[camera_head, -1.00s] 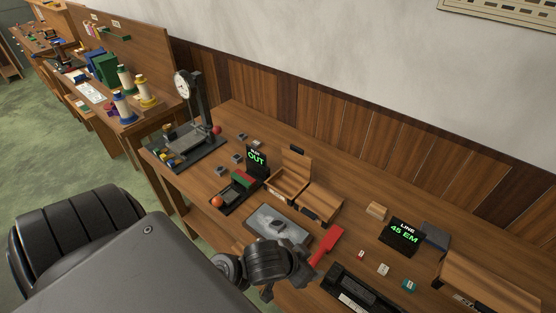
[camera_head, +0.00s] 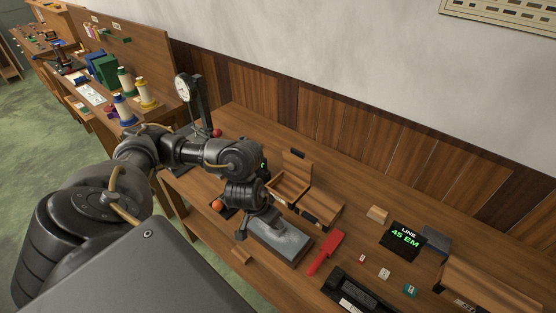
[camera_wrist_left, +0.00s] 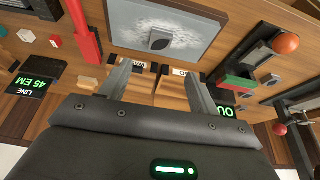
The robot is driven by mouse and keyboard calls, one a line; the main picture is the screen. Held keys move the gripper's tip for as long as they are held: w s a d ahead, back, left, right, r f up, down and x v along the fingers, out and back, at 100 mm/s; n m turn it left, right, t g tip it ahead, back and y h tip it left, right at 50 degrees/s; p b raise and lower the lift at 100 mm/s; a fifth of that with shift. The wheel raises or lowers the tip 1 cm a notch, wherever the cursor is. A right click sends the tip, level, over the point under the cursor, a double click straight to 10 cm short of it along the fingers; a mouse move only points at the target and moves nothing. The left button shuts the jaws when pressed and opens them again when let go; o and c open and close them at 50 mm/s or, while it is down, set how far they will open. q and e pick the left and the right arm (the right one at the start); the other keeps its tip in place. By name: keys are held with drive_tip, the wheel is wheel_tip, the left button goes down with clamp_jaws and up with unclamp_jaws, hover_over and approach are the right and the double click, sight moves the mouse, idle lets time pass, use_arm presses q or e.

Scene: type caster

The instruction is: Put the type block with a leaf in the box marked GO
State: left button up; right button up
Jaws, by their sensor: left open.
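My left gripper (camera_head: 258,226) is open, with nothing between its fingers, above the grey plate (camera_head: 290,247). In the left wrist view its fingers (camera_wrist_left: 158,72) point toward the wooden boxes, and a small grey block (camera_wrist_left: 160,40) lies on the grey plate (camera_wrist_left: 200,20). Its face is too small to show a leaf. The open wooden box (camera_head: 290,187) and a second wooden box (camera_head: 320,205) stand side by side behind the plate. My right gripper is out of view.
A red-handled tool (camera_head: 325,252) lies right of the plate. Small blocks (camera_head: 384,273) and the LINE 45 EM display (camera_head: 404,238) are farther right. Bare table lies behind the boxes.

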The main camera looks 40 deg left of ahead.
sight(276, 229)
use_arm(q)
drive_tip(key=b+x, duration=0.1)
drive_tip(key=x, duration=0.3)
drive_tip(key=shift+f, duration=0.35)
drive_tip(key=shift+w+f, duration=0.4)
drive_tip(key=x, duration=0.1)
drive_tip(key=b+x, duration=0.1)
drive_tip(key=x, duration=0.1)
drive_tip(key=b+x, duration=0.1)
drive_tip(key=shift+s+f, duration=0.15)
drive_tip(key=shift+f, duration=0.3)
drive_tip(key=shift+w+f, duration=0.2)
drive_tip(key=c, duration=1.3)
